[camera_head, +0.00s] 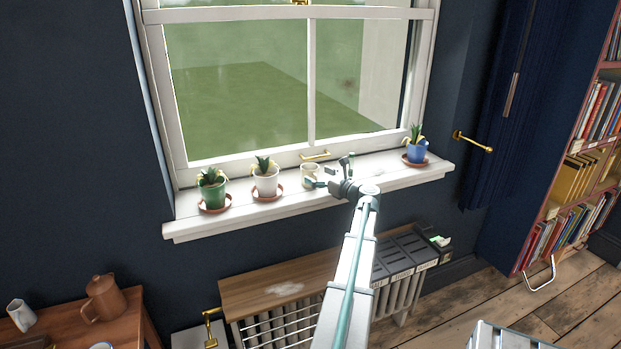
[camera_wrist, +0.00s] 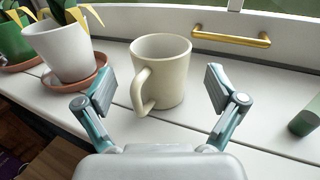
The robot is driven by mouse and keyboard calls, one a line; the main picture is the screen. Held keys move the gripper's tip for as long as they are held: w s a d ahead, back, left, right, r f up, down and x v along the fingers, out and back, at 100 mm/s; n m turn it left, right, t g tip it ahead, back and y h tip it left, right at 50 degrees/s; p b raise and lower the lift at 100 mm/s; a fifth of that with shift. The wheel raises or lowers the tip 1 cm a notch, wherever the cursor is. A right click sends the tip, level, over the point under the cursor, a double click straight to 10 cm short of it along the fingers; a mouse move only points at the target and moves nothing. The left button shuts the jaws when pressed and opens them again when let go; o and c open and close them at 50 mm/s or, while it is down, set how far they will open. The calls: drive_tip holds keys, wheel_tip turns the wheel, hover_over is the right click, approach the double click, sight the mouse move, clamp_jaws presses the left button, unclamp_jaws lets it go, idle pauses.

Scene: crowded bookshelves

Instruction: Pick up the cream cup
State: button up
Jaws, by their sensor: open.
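The cream cup (camera_wrist: 165,72) stands upright on the white windowsill (camera_wrist: 270,105), with its handle turned toward my gripper and a little left in the wrist view. It also shows in the head view (camera_head: 310,171), small and partly hidden by my gripper. My gripper (camera_wrist: 160,90) is open and empty, with one finger to the left of the cup and one to the right. There is visible space between each finger and the cup. In the head view my gripper (camera_head: 331,172) is over the sill, close beside the cup.
A white pot with a plant (camera_head: 266,180) on a terracotta saucer stands just left of the cup. A green pot (camera_head: 214,192) is farther left. A blue pot (camera_head: 416,150) is at the sill's right end. A brass window handle (camera_wrist: 231,36) is behind the cup. A dark green object (camera_wrist: 306,117) lies right.

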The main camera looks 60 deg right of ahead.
sight(311, 172)
drive_tip(key=x, duration=0.3)
drive_tip(key=shift+w+d+p, duration=0.15)
drive_tip(key=shift+w+p, duration=0.15)
drive_tip(key=c, duration=1.4)
